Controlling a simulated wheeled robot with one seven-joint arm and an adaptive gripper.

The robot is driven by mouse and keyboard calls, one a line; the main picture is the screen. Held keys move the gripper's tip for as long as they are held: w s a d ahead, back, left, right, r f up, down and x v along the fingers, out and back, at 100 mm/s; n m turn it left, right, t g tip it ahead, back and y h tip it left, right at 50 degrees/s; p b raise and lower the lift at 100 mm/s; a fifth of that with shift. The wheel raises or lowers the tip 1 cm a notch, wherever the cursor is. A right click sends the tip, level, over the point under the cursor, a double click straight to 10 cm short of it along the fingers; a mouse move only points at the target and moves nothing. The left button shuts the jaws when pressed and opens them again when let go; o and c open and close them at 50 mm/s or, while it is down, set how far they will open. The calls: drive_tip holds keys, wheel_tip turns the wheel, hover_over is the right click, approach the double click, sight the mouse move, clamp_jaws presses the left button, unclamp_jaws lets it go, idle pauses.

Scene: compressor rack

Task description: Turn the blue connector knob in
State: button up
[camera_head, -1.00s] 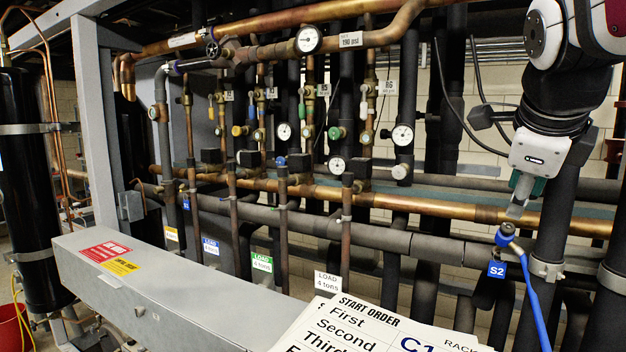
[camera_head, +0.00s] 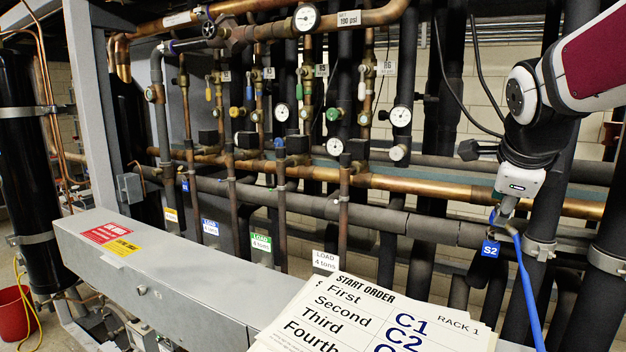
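The blue connector (camera_head: 511,229) is at the right, where a blue hose meets a dark pipe, with a blue S2 tag (camera_head: 490,249) just below it. My gripper (camera_head: 505,211) points down at the top of the connector and overlaps it in the picture. The gripper's body covers part of the connector, so its knob shows only as small bits of blue. The fingers are small and close together here. I cannot tell whether they touch the knob or are shut on it.
The blue hose (camera_head: 528,290) hangs down from the connector. A copper pipe (camera_head: 450,188) runs behind my gripper, and dark vertical pipes stand close by. A grey metal box (camera_head: 170,275) and a START ORDER sheet (camera_head: 375,320) are in front.

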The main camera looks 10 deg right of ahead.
drive_tip(key=n+p, duration=0.2)
drive_tip(key=n, duration=0.5)
drive_tip(key=shift+n, duration=0.4)
drive_tip(key=shift+f, duration=0.1)
clamp_jaws()
